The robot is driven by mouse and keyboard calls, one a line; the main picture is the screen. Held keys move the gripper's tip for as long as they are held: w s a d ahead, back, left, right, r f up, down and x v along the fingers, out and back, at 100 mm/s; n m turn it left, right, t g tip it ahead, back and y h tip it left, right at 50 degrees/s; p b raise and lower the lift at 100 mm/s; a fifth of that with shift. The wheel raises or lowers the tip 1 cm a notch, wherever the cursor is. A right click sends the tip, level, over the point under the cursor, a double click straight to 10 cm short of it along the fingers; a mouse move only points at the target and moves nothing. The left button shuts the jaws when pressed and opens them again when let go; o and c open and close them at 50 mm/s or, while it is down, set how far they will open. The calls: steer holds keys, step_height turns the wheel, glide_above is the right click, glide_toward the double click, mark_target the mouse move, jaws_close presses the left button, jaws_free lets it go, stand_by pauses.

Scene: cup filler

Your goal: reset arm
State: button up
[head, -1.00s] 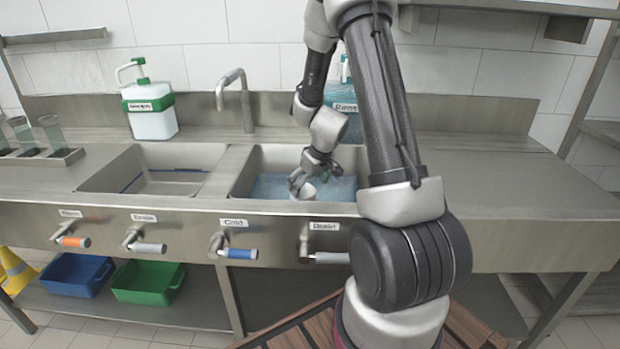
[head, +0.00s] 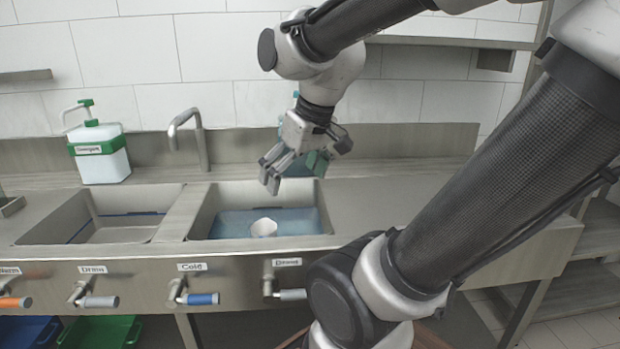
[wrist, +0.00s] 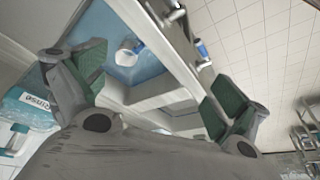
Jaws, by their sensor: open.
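My gripper (head: 290,165) is open and empty, raised above the right sink basin in the head view. In the wrist view its two green-padded fingers (wrist: 160,92) are spread wide apart with nothing between them. A white cup (head: 264,228) sits in the blue water of the right basin (head: 200,212), below and apart from my gripper. The cup also shows in the wrist view (wrist: 126,56), near the left finger.
The left basin (head: 85,232) looks empty. A faucet (head: 190,135) and a white, green-topped detergent bottle (head: 100,150) stand behind. A blue rinse bottle (wrist: 35,105) shows in the wrist view. Labelled valve handles (head: 200,298) line the front. The counter right of the basins is clear.

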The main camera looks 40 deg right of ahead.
steer(key=shift+m+h, duration=0.3)
steer(key=shift+m, duration=0.1)
steer(key=s, duration=0.4)
steer(key=shift+s+d+r, duration=0.15)
steer(key=shift+d+r, duration=0.2)
steer(key=shift+d, duration=0.05)
stand_by(0.5)
